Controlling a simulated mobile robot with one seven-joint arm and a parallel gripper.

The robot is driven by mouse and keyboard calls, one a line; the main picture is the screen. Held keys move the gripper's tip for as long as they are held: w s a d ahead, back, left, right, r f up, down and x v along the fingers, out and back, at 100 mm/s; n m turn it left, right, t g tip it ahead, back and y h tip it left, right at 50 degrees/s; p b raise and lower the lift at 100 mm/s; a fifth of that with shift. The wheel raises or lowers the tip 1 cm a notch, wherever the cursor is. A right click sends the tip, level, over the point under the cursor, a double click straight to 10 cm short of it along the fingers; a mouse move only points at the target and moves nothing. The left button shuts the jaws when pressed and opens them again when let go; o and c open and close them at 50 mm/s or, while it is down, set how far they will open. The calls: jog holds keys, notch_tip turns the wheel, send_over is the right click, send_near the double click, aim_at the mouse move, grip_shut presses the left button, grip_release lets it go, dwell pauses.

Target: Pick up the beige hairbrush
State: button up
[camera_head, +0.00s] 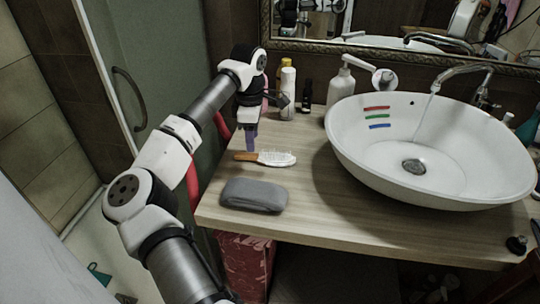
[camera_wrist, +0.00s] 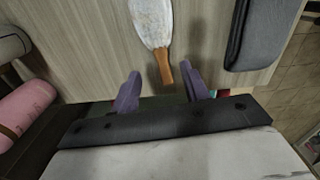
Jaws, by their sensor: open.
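The hairbrush (camera_head: 276,158) lies on the wooden counter, with a pale bristled head on the right and an orange-brown handle on the left. In the wrist view its pale head (camera_wrist: 152,20) is at the top and its wooden handle (camera_wrist: 164,68) points down toward my gripper. My gripper (camera_wrist: 160,88) is open, its two purple fingers apart on either side of the handle's end, holding nothing. In the head view my gripper (camera_head: 251,140) points down above the handle. I cannot tell the exact height between the fingertips and the handle.
A grey case (camera_head: 254,195) lies in front of the brush. A white basin (camera_head: 350,130) stands to the right. A white bottle (camera_head: 288,92), a dark bottle (camera_head: 306,97) and a soap dispenser (camera_head: 341,88) stand behind. The counter's left edge is close to the brush.

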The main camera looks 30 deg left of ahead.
aim_at(251, 154)
jog(key=shift+s+a+f+p, duration=0.1)
jog(key=shift+f+p, duration=0.4)
jog(key=shift+f, duration=0.8)
jog(key=shift+s+a+f+p, duration=0.1)
jog(key=shift+f+p, duration=0.35)
jog(key=shift+f, duration=0.85)
grip_shut()
jog(key=shift+r, duration=0.15)
